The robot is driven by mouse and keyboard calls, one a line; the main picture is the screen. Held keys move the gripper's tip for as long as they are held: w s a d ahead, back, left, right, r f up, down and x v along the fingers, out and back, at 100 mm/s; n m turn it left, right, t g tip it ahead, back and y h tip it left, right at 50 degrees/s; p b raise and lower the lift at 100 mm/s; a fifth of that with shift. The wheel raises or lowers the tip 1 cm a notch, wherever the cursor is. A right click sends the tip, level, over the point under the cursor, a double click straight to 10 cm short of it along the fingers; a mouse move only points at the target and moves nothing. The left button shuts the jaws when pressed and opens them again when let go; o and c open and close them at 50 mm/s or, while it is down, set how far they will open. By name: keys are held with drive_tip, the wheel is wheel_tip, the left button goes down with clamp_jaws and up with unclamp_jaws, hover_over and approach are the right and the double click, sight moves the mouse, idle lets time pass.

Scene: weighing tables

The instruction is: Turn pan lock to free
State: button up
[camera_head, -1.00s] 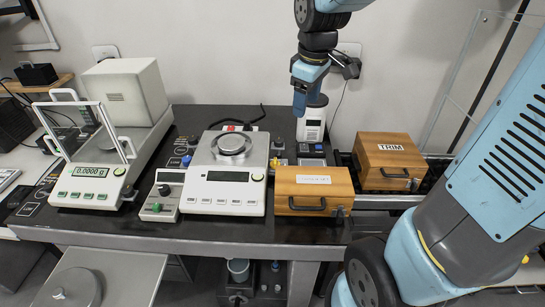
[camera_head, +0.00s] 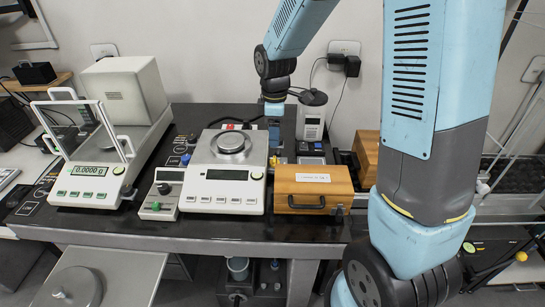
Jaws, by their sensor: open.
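The middle balance (camera_head: 223,188) stands on the dark table with a round metal pan (camera_head: 231,142) on top. Small controls lie around it: a yellow part (camera_head: 275,160) at its right side, a blue knob (camera_head: 186,159) at its left, and a green knob (camera_head: 156,206) on a small box at front left. No readable label shows which one is the pan lock. My gripper (camera_head: 274,132) points down behind and right of the pan, near the yellow part. It is open; its fingertips are small and partly hidden, and I cannot tell whether they touch anything.
A balance with a glass shield (camera_head: 88,150) reading 0.0000 g stands at left. My arm blocks the right side.

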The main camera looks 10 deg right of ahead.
sight(274, 158)
wheel_tip(274, 158, down, 10)
drive_tip(key=shift+r, duration=0.2)
idle(0.3)
